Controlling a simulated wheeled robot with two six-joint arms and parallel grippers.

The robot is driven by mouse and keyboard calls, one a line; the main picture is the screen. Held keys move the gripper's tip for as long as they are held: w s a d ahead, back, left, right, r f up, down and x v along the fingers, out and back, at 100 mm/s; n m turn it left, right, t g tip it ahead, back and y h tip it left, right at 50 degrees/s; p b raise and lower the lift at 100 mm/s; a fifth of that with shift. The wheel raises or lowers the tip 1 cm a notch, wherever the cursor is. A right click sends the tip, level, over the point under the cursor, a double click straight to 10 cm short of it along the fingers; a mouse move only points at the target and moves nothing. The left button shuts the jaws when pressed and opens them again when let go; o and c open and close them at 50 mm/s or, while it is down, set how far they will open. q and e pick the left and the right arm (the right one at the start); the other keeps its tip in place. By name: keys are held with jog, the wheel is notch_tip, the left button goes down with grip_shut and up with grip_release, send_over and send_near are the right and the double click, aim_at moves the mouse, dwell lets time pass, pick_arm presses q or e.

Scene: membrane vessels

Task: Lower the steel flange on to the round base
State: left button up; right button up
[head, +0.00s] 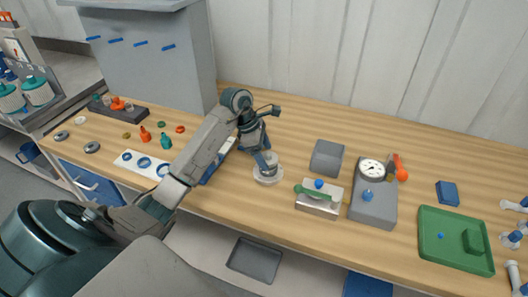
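My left gripper (265,161) reaches in from the left and points down at the middle of the bench. Its fingers are at the steel flange (269,168), a small grey, shiny round piece, and seem shut on it. The flange is right over the pale round base (268,180), which stands on the wood. The fingers hide part of the flange, and I cannot tell whether it touches the base or is just above it. My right gripper is not in view.
Right of the base stand a steel block with a green-handled tool (318,203), a grey box (326,158), a grey gauge unit (373,205) and a green tray (455,240). Left are a white strip with blue rings (142,164) and small coloured fittings. The bench behind the base is clear.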

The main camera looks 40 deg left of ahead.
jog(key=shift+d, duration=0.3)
pick_arm(q)
jog(key=shift+a+r, duration=0.2)
jog(key=shift+r, duration=0.15)
jog(key=b+v, duration=0.3)
jog(key=v, duration=0.7)
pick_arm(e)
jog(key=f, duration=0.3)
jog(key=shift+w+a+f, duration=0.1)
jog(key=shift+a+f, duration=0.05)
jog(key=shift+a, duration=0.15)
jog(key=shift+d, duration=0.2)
pick_arm(q)
jog(key=shift+s+d, duration=0.1)
